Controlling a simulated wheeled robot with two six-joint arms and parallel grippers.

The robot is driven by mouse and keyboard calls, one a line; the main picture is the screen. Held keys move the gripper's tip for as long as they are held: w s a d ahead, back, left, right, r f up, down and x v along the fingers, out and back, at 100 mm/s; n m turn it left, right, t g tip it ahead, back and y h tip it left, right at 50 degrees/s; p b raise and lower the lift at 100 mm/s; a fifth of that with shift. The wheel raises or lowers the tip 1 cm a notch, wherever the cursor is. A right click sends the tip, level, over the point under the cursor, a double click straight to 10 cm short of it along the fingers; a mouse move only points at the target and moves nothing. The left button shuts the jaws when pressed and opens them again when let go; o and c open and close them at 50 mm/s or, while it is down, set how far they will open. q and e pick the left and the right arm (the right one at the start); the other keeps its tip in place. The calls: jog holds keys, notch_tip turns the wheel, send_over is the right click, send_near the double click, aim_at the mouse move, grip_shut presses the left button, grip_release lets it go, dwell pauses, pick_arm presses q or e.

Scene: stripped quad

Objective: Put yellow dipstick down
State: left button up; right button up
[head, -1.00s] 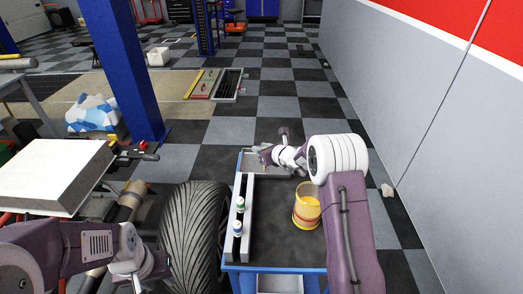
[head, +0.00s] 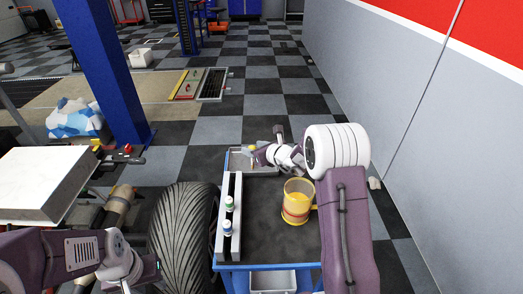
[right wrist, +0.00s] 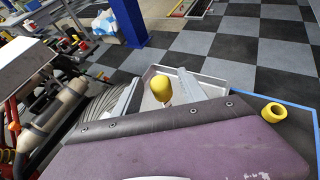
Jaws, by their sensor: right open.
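The yellow dipstick (head: 252,147) shows as a small yellow knob over the metal tray at the far end of the cart. In the right wrist view its rounded yellow end (right wrist: 161,90) stands between the two grey fingers. My right gripper (head: 257,155) is open around it, low over the tray; the gripper also shows in the right wrist view (right wrist: 160,78). Whether the dipstick touches a finger or the tray floor is hidden. My left gripper (head: 155,268) is at the lower left beside the tyre, its jaws too unclear to read.
The metal tray (right wrist: 212,72) sits at the cart's far end. On the cart (head: 262,240) are a yellow jug (head: 297,205), a grey rail (head: 237,190) and two small bottles (head: 228,215). A tyre (head: 183,225) stands left.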

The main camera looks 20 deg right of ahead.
jog(key=v, duration=0.7)
jog(key=shift+s, duration=0.25)
jog(key=shift+r, duration=0.1)
